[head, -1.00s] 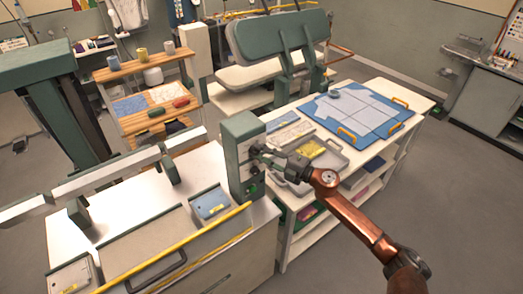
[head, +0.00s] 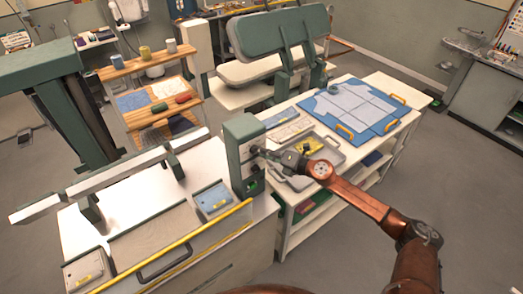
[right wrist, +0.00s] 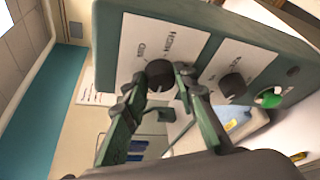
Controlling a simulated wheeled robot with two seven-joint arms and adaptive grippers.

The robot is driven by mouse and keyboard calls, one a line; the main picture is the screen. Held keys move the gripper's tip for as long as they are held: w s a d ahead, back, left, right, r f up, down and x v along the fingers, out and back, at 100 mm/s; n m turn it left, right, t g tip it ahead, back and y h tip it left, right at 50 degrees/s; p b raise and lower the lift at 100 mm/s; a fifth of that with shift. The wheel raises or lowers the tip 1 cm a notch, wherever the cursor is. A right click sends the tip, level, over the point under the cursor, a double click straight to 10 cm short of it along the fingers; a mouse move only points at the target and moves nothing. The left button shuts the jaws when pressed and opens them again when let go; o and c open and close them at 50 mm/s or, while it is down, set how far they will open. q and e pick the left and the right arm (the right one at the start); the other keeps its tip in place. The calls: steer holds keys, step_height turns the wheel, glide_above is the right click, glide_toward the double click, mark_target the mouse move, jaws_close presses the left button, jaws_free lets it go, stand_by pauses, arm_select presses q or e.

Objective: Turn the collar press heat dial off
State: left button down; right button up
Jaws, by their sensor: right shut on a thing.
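The collar press control box (head: 240,140) is a green upright housing at the front machine's right end. In the right wrist view its pale panel (right wrist: 133,50) carries a black dial (right wrist: 160,74), a second black dial (right wrist: 232,86) and a green button (right wrist: 268,97). The label lettering is too blurred to read surely. My right gripper (head: 260,153) reaches the box from the right. In the right wrist view its fingers (right wrist: 159,82) are shut on the first dial, one on each side. The second dial is free. My left gripper is not in view.
A yellow rail (head: 200,243) runs along the press's front edge. Right of the box, a white table holds a grey tray (head: 332,157) and a blue mat (head: 390,118) with yellow handles. A padded green press (head: 270,35) stands behind. Open floor lies at the right.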

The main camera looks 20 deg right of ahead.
stand_by(0.4)
steer(key=o, duration=1.2)
steer(key=shift+c, duration=0.2)
steer(key=v, duration=1.2)
